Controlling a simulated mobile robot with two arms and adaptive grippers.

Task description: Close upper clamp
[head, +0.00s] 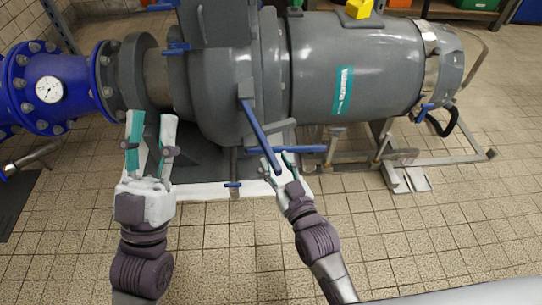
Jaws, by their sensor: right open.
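A grey pump housing (215,85) fills the upper middle of the head view, with several blue clamp levers on it. One long blue lever (254,125) slants down across its front. A blue bar (298,149) runs level near that lever's lower end. Another blue clamp lever (177,48) sits higher, at the housing's left. I cannot tell which is the upper clamp. My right gripper (277,158) is open at the slanted lever's lower end; I cannot tell if it touches. My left gripper (151,120) is open and empty in front of the pipe flange.
A grey motor (355,65) with a yellow block (359,9) on top extends right. A blue pipe (75,88) with a gauge (49,89) is at left. A metal frame (400,150) stands under the motor. The tiled floor (430,225) at lower right is mostly clear.

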